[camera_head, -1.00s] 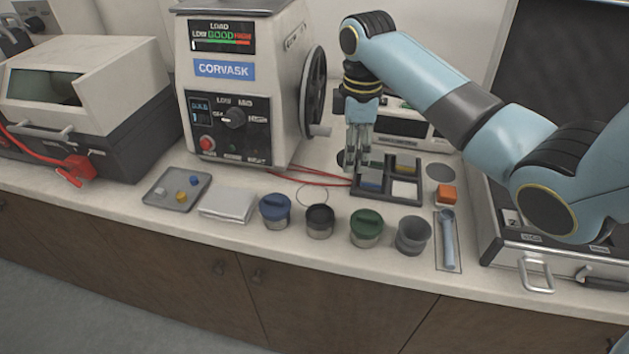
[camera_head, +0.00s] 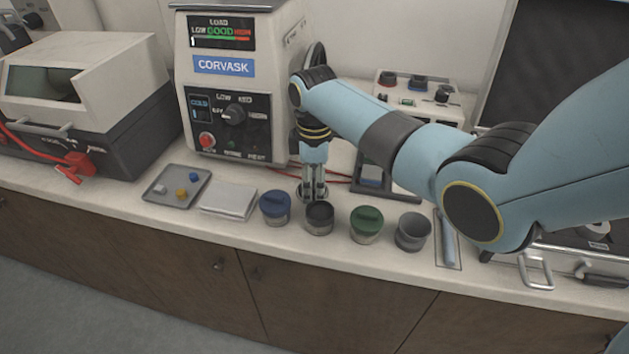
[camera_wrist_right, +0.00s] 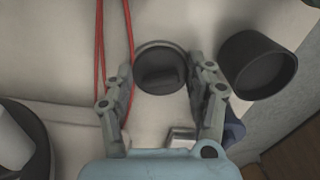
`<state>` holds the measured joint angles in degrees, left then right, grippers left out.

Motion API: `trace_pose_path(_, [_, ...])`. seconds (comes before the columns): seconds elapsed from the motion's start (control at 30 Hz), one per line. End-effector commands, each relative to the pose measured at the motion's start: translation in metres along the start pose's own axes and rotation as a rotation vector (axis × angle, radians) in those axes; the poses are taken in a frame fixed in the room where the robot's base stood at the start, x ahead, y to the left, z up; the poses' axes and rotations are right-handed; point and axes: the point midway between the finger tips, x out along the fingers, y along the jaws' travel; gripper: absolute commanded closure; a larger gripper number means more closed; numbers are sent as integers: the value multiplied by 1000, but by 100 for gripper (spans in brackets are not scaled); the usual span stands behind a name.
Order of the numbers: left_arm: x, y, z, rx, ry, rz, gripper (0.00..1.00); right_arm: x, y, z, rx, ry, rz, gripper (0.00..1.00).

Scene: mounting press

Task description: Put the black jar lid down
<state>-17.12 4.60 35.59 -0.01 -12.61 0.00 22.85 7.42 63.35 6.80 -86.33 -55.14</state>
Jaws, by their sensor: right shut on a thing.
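My right gripper (camera_head: 313,196) points straight down over the counter, just behind the open black jar (camera_head: 319,219). In the right wrist view the black jar lid (camera_wrist_right: 160,70) is a dark round disc between the fingertips of my right gripper (camera_wrist_right: 162,78), which is shut on it. The head view barely shows the lid behind the fingers and jar. It is low over the counter; I cannot tell whether it touches. The black jar also shows in the right wrist view (camera_wrist_right: 258,66), to the right of the lid and apart from it. My left gripper is not in view.
A blue-lidded jar (camera_head: 275,208) stands left of the black jar. Red cables (camera_wrist_right: 128,40) run behind, below the press (camera_head: 228,90).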

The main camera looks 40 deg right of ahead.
Motion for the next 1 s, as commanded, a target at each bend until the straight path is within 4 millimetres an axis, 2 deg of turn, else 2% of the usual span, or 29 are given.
trace_pose_path(0.1, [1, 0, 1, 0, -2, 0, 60, 3, 0, 0, 0, 0, 0, 57])
trace_pose_path(0.13, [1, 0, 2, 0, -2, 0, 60, 3, 0, 0, 0, 0, 0, 43])
trace_pose_path(0.3, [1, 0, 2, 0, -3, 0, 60, 2, 0, 0, 0, 0, 0, 21])
trace_pose_path(0.57, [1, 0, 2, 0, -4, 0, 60, 2, 0, 0, 0, 0, 0, 21])
trace_pose_path(0.67, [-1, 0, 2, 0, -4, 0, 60, -5, 0, 0, 0, 1, 1, 21])
trace_pose_path(0.77, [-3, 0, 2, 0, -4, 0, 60, -20, 1, 0, -1, 2, 3, 21])
trace_pose_path(1.0, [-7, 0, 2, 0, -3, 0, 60, -75, 1, 0, 0, 3, 4, 21])
